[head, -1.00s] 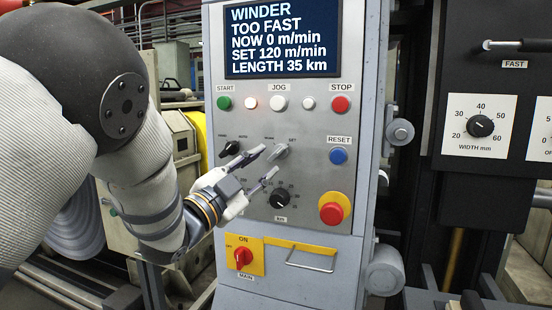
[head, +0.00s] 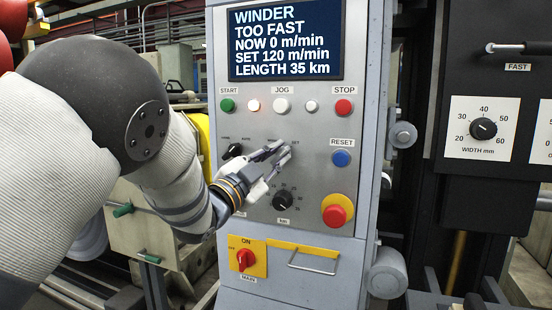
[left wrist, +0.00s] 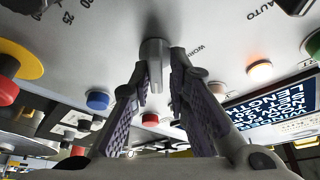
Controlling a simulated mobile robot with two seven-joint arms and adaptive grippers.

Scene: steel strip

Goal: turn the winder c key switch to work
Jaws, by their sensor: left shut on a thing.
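The winder panel (head: 300,222) is a grey cabinet front with a screen (head: 285,38) reading WINDER, TOO FAST, NOW 0 m/min. The key switch (left wrist: 152,52) is a small grey key on the panel, between labels WORK and SET. In the left wrist view it stands between my finger pads. My left gripper (head: 282,155) is shut on it; it also shows in the left wrist view (left wrist: 163,75). In the head view the fingers cover most of the key, so its exact angle is hard to tell. My right gripper is out of view.
A black selector (head: 234,150) sits left of the key and a black dial (head: 283,201) below it. The blue RESET button (head: 341,158), red emergency stop (head: 337,210) and red MAIN switch (head: 245,259) are close by. The START light's neighbouring lamp (head: 253,106) glows.

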